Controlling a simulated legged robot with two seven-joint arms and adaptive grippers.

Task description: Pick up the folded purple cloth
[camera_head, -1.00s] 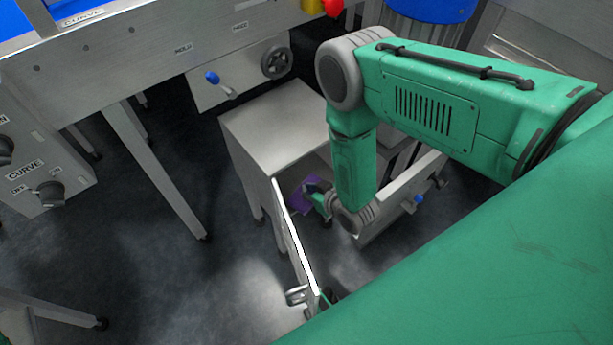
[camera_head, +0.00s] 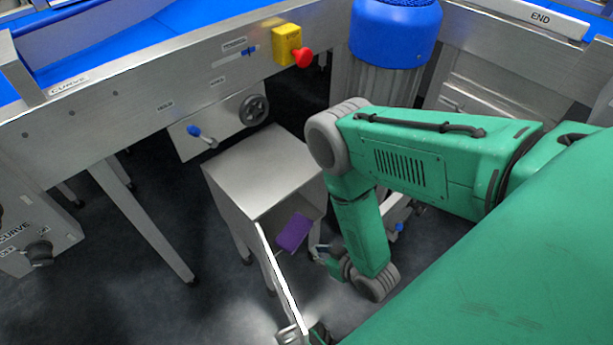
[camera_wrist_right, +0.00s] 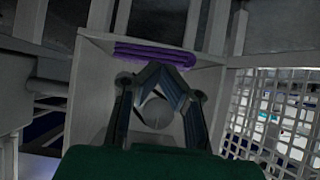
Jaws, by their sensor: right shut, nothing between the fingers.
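The folded purple cloth (camera_head: 294,233) lies inside the open metal cabinet (camera_head: 262,170), below its top. My right gripper (camera_head: 318,250) is beside the cloth in the head view, to its lower right. In the right wrist view the cloth (camera_wrist_right: 140,52) shows as stacked purple folds at the back of the pale compartment. My right gripper (camera_wrist_right: 168,66) is shut and empty there, its tips just in front of the cloth's folds and partly covering them. A dark green piece by the door may be part of my left gripper; its fingers cannot be made out.
The cabinet's open door (camera_head: 279,275) stands edge-on at the left of the opening. A machine frame with a handwheel (camera_head: 254,110) and a red-and-yellow button (camera_head: 290,47) stands behind. A wire grid (camera_wrist_right: 275,115) is at the right in the wrist view.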

